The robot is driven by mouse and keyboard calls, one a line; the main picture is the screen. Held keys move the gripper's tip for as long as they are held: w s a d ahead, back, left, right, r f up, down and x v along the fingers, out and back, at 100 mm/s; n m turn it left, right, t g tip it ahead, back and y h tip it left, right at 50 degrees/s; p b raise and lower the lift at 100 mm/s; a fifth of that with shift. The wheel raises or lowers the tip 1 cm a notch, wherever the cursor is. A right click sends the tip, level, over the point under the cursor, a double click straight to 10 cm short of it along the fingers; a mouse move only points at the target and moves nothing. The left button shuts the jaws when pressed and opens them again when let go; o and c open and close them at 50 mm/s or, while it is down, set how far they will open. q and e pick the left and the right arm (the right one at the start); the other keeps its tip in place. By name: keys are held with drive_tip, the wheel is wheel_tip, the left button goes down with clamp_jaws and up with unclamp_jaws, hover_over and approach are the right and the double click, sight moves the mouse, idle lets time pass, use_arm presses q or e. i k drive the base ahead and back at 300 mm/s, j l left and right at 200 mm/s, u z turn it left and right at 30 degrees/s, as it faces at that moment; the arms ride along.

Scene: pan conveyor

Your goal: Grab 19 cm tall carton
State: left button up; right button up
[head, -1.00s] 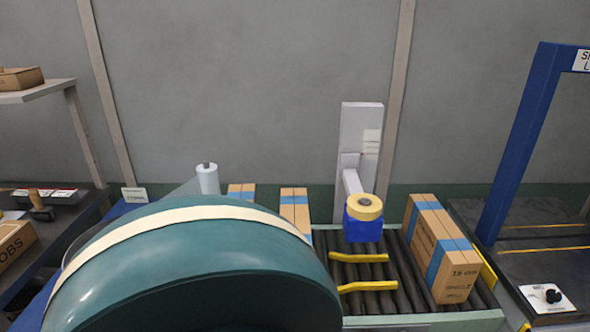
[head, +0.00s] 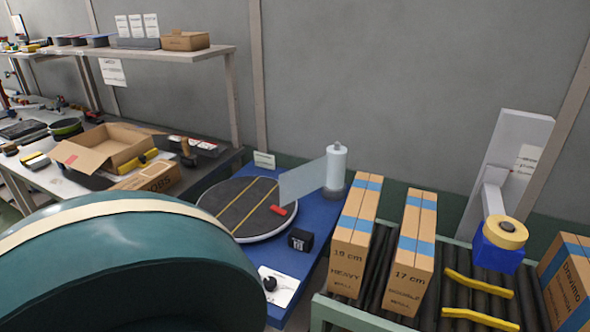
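A tall brown carton (head: 353,240) with blue tape bands stands upright at the left end of the roller conveyor in the head view. Its front print appears to read 19 cm and HEAVY. A similar carton (head: 413,255) reading 17 cm stands just right of it, with a narrow gap between them. A third carton (head: 569,284) is cut off at the right edge. Neither of my grippers is in view, and no gripper is seen touching a carton. A large teal rounded form with a cream band hides the lower left.
Yellow guide bars (head: 478,284) and a blue-and-yellow device (head: 498,246) lie right of the cartons. A blue table (head: 318,262) with a round dark turntable (head: 237,204) and white cylinder (head: 336,168) stands left. An open box (head: 107,146) sits on the far-left bench.

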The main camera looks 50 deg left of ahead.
sight(352, 238)
drive_tip(key=u, duration=1.3)
